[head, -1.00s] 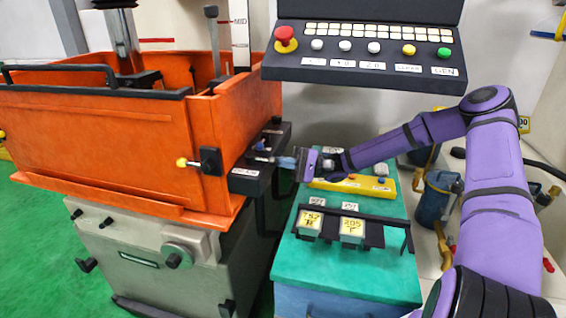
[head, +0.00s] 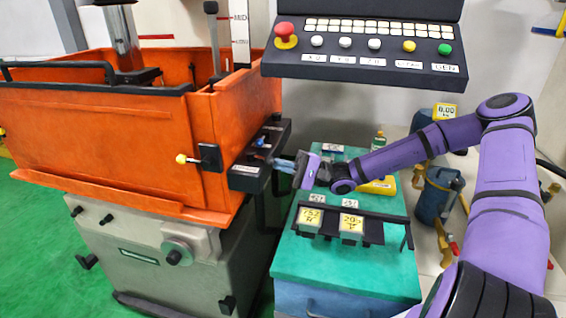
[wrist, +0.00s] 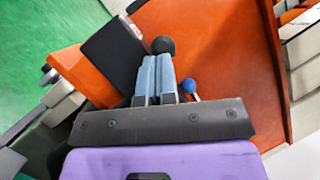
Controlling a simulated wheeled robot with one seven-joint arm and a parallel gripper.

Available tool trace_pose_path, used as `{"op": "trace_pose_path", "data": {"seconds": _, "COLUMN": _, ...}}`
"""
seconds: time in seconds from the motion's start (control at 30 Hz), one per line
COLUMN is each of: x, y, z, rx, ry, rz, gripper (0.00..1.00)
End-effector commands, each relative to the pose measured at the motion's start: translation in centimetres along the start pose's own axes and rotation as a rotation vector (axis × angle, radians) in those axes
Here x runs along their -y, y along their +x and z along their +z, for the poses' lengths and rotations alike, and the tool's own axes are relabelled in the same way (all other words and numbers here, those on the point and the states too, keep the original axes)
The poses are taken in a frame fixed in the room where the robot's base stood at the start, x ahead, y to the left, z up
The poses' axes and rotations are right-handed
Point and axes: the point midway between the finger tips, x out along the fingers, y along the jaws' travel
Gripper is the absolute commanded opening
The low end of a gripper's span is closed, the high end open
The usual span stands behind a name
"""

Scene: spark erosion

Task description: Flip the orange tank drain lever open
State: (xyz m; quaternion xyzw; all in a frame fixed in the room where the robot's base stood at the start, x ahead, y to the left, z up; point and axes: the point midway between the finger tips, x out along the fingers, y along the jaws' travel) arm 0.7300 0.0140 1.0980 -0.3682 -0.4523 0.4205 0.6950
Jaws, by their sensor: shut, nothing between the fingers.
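The orange tank (head: 100,140) stands at the left in the head view. Its front carries a black plate (head: 209,157) with a yellow-knobbed lever (head: 182,159) pointing left. A labelled black box (head: 247,176) juts from the tank's right side, with small levers on top. My gripper (head: 273,162) is just right of this box, pointing left. In the wrist view, its blue-grey fingers (wrist: 155,60) are together and empty. A dark ball knob (wrist: 163,45) shows by the fingertips and a blue ball knob (wrist: 188,86) beside the fingers. I cannot tell whether they touch or which lever is the drain.
A teal cabinet (head: 345,262) stands below my gripper, with a black rack (head: 375,222) and a yellow item (head: 381,185) on top. A control panel (head: 365,66) hangs above. Blue containers (head: 432,207) stand at the right. Green floor (head: 35,240) is clear at the left.

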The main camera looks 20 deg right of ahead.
Motion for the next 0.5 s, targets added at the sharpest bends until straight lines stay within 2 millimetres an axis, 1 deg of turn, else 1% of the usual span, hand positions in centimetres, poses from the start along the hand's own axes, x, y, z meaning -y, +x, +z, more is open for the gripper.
{"op": "trace_pose_path", "data": {"seconds": 0.2, "x": -0.6, "y": 0.6, "z": 1.1, "rx": 0.003, "ry": 0.002, "rz": 0.001, "gripper": 0.00}}
{"op": "trace_pose_path", "data": {"seconds": 0.5, "x": -1.0, "y": 1.1, "z": 1.9, "rx": 0.003, "ry": 0.001, "rz": 0.001, "gripper": 0.00}}
